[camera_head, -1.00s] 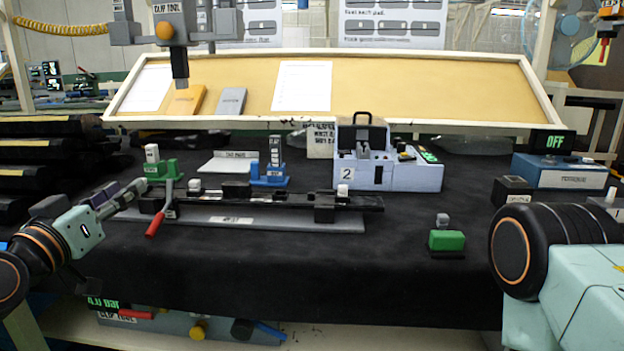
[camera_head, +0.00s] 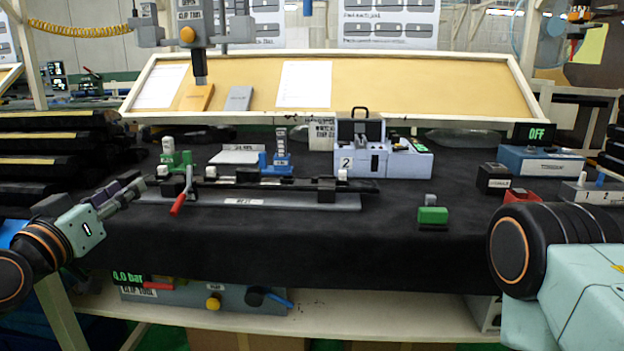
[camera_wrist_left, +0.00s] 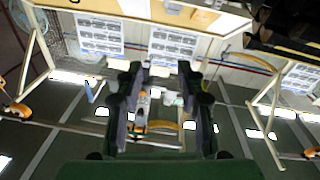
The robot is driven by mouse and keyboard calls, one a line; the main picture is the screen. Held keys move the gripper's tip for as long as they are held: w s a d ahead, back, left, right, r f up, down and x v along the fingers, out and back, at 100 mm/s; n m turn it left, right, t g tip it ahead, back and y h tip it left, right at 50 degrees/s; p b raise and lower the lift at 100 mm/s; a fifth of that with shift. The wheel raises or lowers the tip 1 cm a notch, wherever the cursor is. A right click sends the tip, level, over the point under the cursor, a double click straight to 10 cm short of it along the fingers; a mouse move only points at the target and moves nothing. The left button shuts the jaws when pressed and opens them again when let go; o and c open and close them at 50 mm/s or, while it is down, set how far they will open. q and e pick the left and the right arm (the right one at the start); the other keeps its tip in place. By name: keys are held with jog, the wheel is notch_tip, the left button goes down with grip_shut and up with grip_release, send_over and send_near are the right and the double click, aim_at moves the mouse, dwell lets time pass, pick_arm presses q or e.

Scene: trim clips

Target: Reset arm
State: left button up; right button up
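My left arm comes in from the left in the head view. Its gripper (camera_head: 128,188) is in front of the bench's left part, left of the long clip fixture (camera_head: 262,203). In the left wrist view, the two dark fingers of my left gripper (camera_wrist_left: 160,82) stand apart with nothing held between them. That view looks past them to distant floor, posters and frames. My right arm shows only as a black joint and pale teal link at the right edge. Its gripper is out of view.
The black bench holds a red-handled clamp (camera_head: 181,197), a green block (camera_head: 432,215), a pale blue box (camera_head: 361,160) and an OFF display unit (camera_head: 540,161). A clip tool (camera_head: 199,40) hangs above the tilted board (camera_head: 420,90). The bench's front middle is clear.

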pick_arm(q)
jog(key=s+d+f+n+g+y+p, duration=0.1)
jog(key=s+d+f+g, duration=0.35)
jog(key=f, duration=0.85)
jog(key=s+d+f+n+g, duration=0.15)
jog(key=s+f+g, duration=0.5)
jog(key=f, duration=0.75)
jog(key=s+f+m+g, duration=0.1)
jog(key=s+f+g, duration=0.1)
jog(key=s+f, duration=0.3)
jog(key=s+d+f+g+y+p, duration=0.1)
jog(key=s+f+g, duration=0.2)
jog(key=s, duration=0.9)
jog(key=s+d+f+m+g, duration=0.1)
jog(key=s+f+g, duration=0.1)
jog(key=s+f, duration=0.6)
jog(key=shift+s+f+m+g+y, duration=0.15)
jog(key=shift+s+m+g+y, duration=0.2)
jog(key=shift+s, duration=0.4)
